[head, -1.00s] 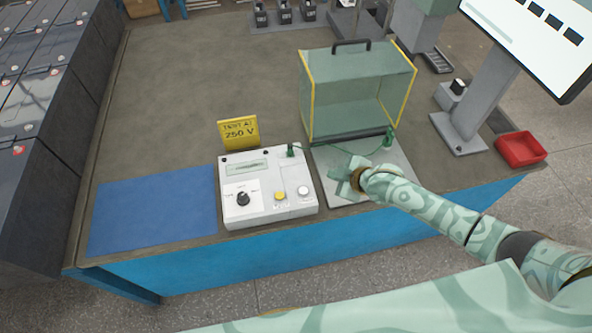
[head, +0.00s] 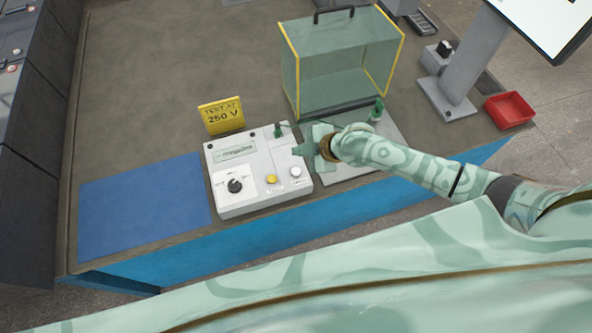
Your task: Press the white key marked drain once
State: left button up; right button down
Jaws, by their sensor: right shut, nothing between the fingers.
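The white key (head: 295,172) is a small round button at the front right of a white tester box (head: 244,205). Its marking is too small to read. My right gripper (head: 298,150) is shut and empty. Its tip appears over the box's right edge, a little behind the white key and apart from it in the picture. I cannot tell its exact height. A yellow key (head: 271,179) sits left of the white one, and a black rotary knob (head: 235,186) is further left. My left gripper is not in view.
A yellow sign reading "TEST AT 250 V" (head: 222,115) stands behind the box. A blue mat (head: 140,205) lies left. A red tray (head: 509,109) is at right.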

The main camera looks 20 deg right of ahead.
jog(key=b, duration=0.6)
send_over(300, 173)
notch_tip(300, 173, down, 7)
jog(key=shift+w+f, duration=0.1)
jog(key=shift+f, duration=0.45)
dwell(1.1)
jog(key=shift+f+b, duration=0.4)
jog(key=shift+b, duration=0.05)
jog(key=shift+f+b, duration=0.3)
jog(key=shift+f, duration=0.1)
dwell(0.5)
jog(key=shift+r, duration=0.1)
jog(key=shift+r+p, duration=0.75)
jog(key=shift+p, duration=0.05)
